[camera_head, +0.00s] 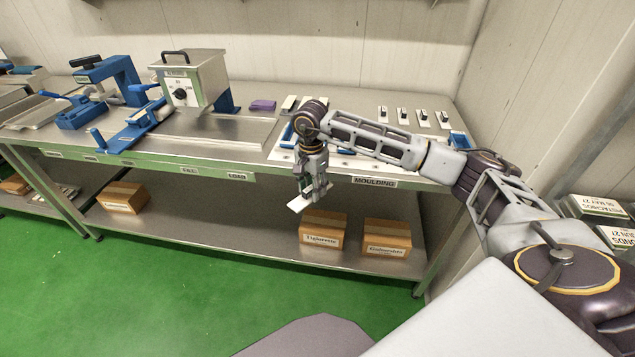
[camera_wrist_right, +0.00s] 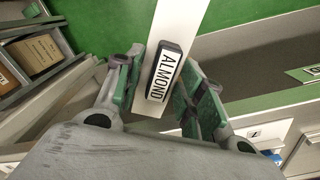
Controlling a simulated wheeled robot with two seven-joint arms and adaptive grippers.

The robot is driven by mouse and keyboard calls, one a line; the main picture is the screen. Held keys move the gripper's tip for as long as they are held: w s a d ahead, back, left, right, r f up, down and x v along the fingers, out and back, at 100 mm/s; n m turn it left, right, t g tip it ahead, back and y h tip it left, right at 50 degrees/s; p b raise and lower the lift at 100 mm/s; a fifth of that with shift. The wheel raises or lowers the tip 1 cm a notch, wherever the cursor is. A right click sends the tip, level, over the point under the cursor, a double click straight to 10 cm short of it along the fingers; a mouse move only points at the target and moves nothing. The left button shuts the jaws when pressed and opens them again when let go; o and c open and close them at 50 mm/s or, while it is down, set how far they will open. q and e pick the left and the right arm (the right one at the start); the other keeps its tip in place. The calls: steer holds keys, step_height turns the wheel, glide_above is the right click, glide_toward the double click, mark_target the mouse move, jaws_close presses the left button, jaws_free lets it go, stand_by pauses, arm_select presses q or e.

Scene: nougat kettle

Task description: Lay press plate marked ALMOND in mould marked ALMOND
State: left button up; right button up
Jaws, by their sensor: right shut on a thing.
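The press plate marked ALMOND is a white flat strip with a black raised grip and label; it shows in the right wrist view (camera_wrist_right: 190,25) and in the head view (camera_head: 299,204). My right gripper (camera_head: 318,193) is shut on the plate's grip, and in the right wrist view its fingers (camera_wrist_right: 160,85) stand on both sides of the label. It holds the plate in front of the table's front edge, apart from the table. Blue-ended moulds (camera_head: 287,135) lie on the table behind my right arm, partly hidden; their marks cannot be read. My left gripper is out of view.
The steel table (camera_head: 215,150) has a front edge with a MOULDING label (camera_head: 374,182). Several white plates with black grips (camera_head: 402,114) lie at the back right. A kettle box (camera_head: 188,80) stands further left. Cartons (camera_head: 323,232) sit on the lower shelf.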

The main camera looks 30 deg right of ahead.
mark_target(295, 203)
steer(key=a+n, duration=0.1)
steer(key=n, duration=0.1)
steer(key=a+f+n, duration=0.1)
steer(key=shift+s+a+n, duration=0.1)
steer(key=shift+a+n, duration=0.05)
steer(key=shift+n, duration=0.25)
steer(key=a+n, duration=0.1)
steer(key=a+f+n, duration=0.1)
steer(key=n, duration=0.1)
steer(key=shift+s+n, duration=0.15)
steer(key=shift+n, duration=0.15)
steer(key=n, duration=0.1)
steer(key=a+n, duration=0.1)
steer(key=a+f+n, duration=0.1)
steer(key=shift+s+a+n, duration=0.1)
steer(key=shift+s+n, duration=0.15)
steer(key=shift+n, duration=0.05)
steer(key=shift+s+a+f+n, duration=0.15)
steer(key=shift+a+n, duration=0.3)
steer(key=shift+n, duration=0.3)
steer(key=shift+s+a+f+n, duration=0.15)
steer(key=shift+a+n, duration=0.25)
steer(key=shift+n, duration=0.35)
steer(key=shift+a+f+n, duration=0.1)
steer(key=shift+a+n, duration=0.05)
steer(key=shift+n, duration=0.15)
steer(key=shift+w, duration=0.1)
